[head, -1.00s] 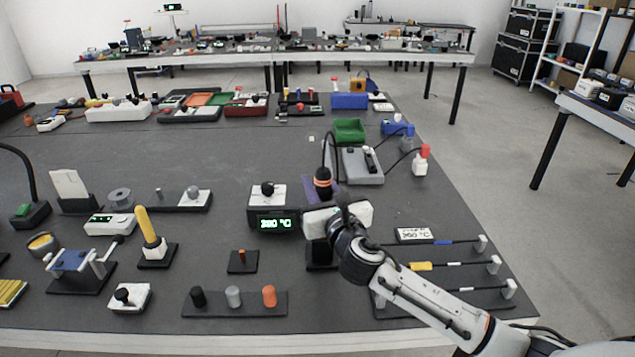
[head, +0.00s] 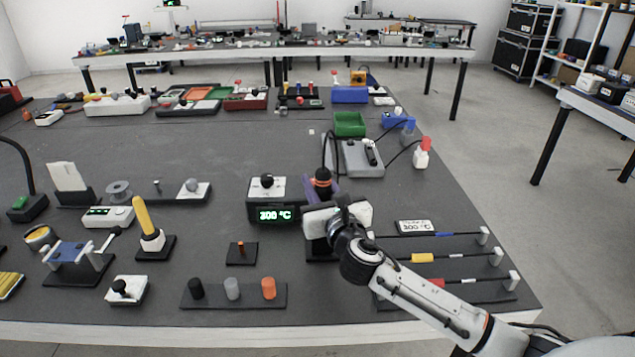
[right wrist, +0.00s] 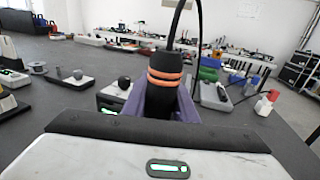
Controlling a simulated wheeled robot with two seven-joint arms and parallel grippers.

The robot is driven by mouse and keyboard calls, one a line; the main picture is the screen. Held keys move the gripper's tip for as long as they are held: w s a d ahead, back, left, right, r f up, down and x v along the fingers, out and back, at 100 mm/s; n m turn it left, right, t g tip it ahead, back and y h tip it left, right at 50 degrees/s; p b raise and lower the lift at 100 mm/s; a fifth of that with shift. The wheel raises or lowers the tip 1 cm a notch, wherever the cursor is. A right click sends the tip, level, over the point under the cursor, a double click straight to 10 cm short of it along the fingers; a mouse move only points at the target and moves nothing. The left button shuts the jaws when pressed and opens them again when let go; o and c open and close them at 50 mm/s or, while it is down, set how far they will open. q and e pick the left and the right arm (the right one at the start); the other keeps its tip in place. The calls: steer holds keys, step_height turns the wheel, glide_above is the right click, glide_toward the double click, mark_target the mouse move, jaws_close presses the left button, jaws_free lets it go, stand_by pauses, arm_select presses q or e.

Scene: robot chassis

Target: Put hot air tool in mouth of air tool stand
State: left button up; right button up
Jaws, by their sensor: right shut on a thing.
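The hot air tool (head: 321,181) is black with orange rings, roughly upright, with a dark cable rising from its top. In the right wrist view the tool (right wrist: 165,80) stands between two purple fingers. My right gripper (head: 323,190) is shut on it; its white body hides the tool's lower part. A black block (head: 320,252) shows below the gripper and may be the air tool stand. The stand's mouth is hidden, so I cannot tell whether the tool's nozzle is in it. My left gripper is not in view.
A black station (head: 268,203) with a green temperature display stands just left of the gripper. A grey unit (head: 357,160) is behind it. Wires with coloured sleeves (head: 424,258) lie to the right, beside a label card (head: 415,226). A rack of three pegs (head: 233,292) is in front.

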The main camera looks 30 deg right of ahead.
mark_target(326, 181)
steer(key=shift+f+b, duration=0.55)
steer(key=shift+f, duration=0.3)
steer(key=o, duration=1)
steer(key=shift+o, duration=0.2)
steer(key=v, duration=1)
steer(key=shift+s+r, duration=0.15)
step_height(326, 181, up, 5)
steer(key=p, duration=0.6)
steer(key=shift+r, duration=0.25)
steer(key=shift+r+p, duration=0.35)
steer(key=shift+r, duration=1.85)
